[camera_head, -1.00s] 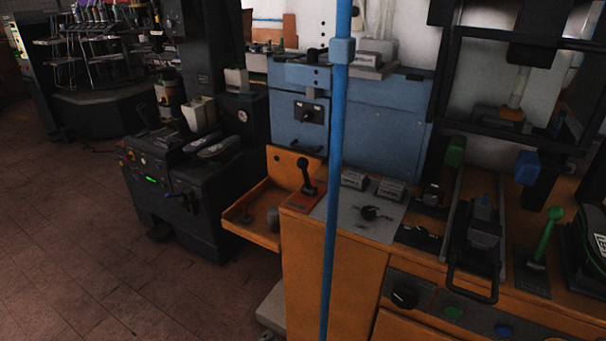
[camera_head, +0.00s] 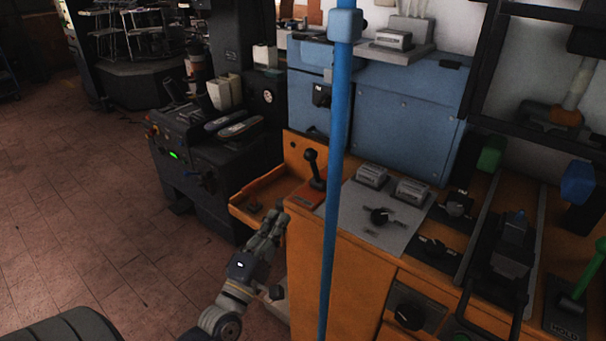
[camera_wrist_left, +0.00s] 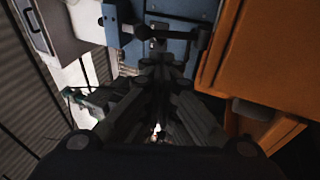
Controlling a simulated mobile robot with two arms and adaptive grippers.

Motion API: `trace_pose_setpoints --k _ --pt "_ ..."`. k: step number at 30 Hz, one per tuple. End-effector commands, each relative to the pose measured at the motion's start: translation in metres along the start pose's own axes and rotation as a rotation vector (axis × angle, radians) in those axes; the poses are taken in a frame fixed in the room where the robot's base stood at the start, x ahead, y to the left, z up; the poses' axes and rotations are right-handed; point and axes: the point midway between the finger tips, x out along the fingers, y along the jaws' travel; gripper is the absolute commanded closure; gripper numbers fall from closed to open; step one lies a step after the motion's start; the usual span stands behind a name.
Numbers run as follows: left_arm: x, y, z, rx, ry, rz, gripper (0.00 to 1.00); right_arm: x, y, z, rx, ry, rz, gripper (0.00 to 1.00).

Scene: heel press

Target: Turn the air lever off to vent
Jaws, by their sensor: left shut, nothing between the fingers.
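A black lever with a rounded knob (camera_head: 313,170) stands nearly upright on an orange plate at the left end of the orange bench; I take it for the air lever, though its label is too small to read. My left gripper (camera_head: 274,222) is below and left of this lever, in front of the orange tray, apart from the lever. It is shut and empty. In the left wrist view its dark fingers (camera_wrist_left: 160,68) come together at the middle. Dark parts lie past the fingertips against blue panelling, too dim to name. My right gripper is not in view.
A blue upright pole (camera_head: 333,200) stands close in front of the bench, just right of the lever. The orange tray (camera_head: 245,212) is at the bench's left. A green HOLD lever (camera_head: 588,270) is far right. Open tiled floor (camera_head: 70,230) lies left.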

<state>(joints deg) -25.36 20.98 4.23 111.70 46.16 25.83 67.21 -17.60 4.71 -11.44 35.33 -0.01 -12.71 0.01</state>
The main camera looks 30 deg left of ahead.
Motion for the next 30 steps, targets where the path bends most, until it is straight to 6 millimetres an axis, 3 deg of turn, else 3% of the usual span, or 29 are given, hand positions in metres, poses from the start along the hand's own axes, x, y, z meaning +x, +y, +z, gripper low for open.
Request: trace_pose_setpoints --k 8,21,30 --pt "0.022 0.001 0.000 0.002 0.001 0.003 1.00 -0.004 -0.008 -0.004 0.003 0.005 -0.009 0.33" --pt "0.100 0.001 0.000 0.002 0.000 0.003 1.00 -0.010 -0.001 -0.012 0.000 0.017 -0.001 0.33" --pt "0.134 -0.001 0.000 0.002 0.000 0.000 1.00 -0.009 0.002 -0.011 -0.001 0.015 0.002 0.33"
